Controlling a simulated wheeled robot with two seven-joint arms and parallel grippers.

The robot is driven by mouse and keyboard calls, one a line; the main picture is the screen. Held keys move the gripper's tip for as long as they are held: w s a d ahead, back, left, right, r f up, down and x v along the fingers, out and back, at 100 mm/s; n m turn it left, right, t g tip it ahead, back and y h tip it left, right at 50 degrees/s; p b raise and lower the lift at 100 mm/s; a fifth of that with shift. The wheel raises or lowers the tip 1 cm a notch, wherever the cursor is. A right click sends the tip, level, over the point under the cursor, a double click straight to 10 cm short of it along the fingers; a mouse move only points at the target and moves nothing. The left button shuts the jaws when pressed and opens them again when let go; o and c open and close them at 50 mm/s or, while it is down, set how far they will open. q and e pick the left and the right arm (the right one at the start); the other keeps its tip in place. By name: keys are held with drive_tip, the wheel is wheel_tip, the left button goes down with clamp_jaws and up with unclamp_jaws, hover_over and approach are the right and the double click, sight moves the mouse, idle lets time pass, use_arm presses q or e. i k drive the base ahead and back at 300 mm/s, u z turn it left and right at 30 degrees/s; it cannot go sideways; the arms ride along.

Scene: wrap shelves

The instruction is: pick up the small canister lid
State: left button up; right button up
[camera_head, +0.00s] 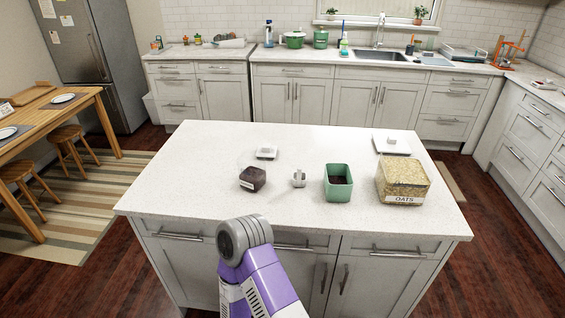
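A small pale lid with a grey centre (266,152) lies flat on the white island top, left of the middle. A small clear canister with dark contents (252,178) and a blank-looking label stands in front of it, apart from it. A larger white lid with a knob (391,145) lies at the back right of the island. A large canister labelled OATS (402,180) stands in front of that. Neither gripper shows; only a purple and grey link of my arm rises at the bottom, in front of the island's near edge.
A small grey-white object (299,179) and a green container with dark contents (338,183) stand between the canisters on the island (200,165). The left part and back middle of the top are clear. A dining table (50,115) stands far left.

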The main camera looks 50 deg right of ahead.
sight(271, 155)
drive_tip(key=k, duration=0.4)
drive_tip(key=z, duration=0.8)
